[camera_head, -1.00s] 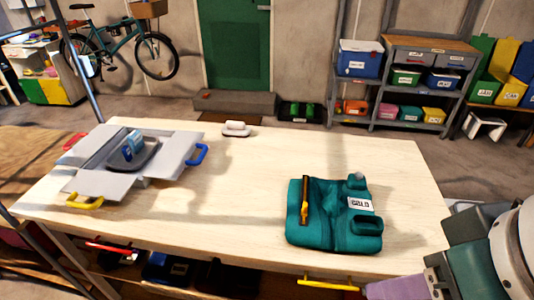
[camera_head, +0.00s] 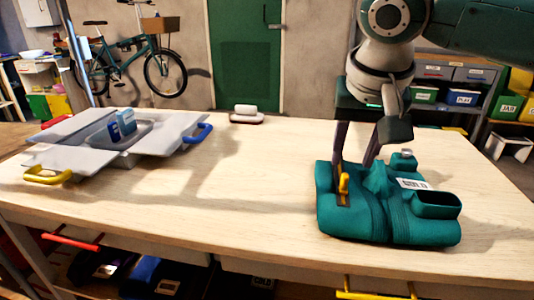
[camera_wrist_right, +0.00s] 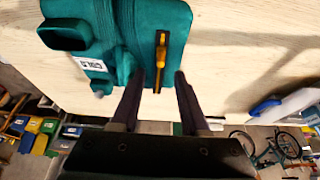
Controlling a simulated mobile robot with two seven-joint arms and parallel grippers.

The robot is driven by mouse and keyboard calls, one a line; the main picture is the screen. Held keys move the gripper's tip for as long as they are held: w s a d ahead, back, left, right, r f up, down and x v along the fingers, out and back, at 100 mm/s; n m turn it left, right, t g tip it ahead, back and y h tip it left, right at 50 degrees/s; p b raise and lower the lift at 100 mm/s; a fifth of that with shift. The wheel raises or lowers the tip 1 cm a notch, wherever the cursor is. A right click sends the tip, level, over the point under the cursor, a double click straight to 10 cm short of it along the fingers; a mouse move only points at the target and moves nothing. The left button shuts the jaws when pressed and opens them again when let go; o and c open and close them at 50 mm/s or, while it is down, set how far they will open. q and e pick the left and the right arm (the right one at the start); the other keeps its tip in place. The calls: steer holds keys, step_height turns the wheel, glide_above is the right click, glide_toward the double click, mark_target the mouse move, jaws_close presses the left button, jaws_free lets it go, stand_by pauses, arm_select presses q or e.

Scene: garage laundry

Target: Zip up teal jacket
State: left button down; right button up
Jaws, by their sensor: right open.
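The teal jacket (camera_head: 385,212) lies folded on the table's right side; it also shows at the top of the right wrist view (camera_wrist_right: 120,25). A dark zip strip (camera_head: 343,201) with a yellow pull (camera_head: 344,183) runs along its left part in the head view. The pull also shows in the wrist view (camera_wrist_right: 161,60). My right gripper (camera_head: 354,162) points down over the jacket's far edge, near the far end of the strip. Its fingers are open, and in the wrist view (camera_wrist_right: 157,76) the strip lies between them. Contact with the jacket is unclear. My left gripper is out of view.
A grey folding board (camera_head: 80,140) with coloured handles, holding a tray with blue items, lies on the table's left. A small white-topped object (camera_head: 246,114) stands at the back edge. The wooden table top (camera_head: 220,190) between board and jacket is clear.

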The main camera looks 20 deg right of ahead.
mark_target(346, 176)
steer(key=b+x, duration=0.1)
steer(key=x, duration=0.4)
steer(key=shift+w+f, duration=0.15)
steer(key=shift+f, duration=0.2)
jaws_close()
stand_by(1.1)
